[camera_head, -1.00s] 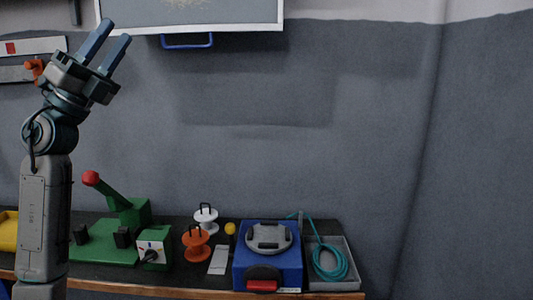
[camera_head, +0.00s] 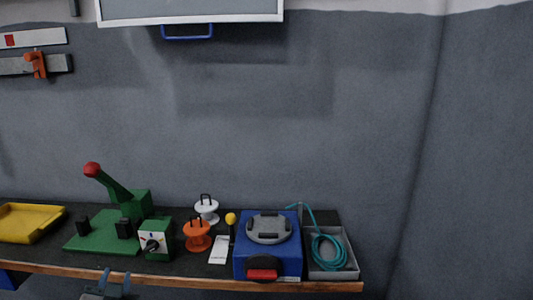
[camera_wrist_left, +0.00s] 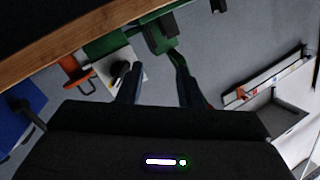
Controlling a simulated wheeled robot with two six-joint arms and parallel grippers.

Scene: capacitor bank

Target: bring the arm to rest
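My left gripper (camera_head: 115,279) shows at the bottom edge of the head view, in front of and below the bench's wooden front edge. Its two fingers point up and stand apart with nothing between them. In the left wrist view the same fingers (camera_wrist_left: 158,88) are open and empty, with the bench edge above them in the picture. Most of my left arm is out of the head view. My right gripper is in neither view.
The bench (camera_head: 190,281) carries a green lever device (camera_head: 95,238), a yellow tray (camera_head: 30,222), orange and white spools, a blue box (camera_head: 267,262) and a grey tray (camera_head: 348,262) with a teal cable. A framed panel (camera_head: 190,20) hangs on the wall above.

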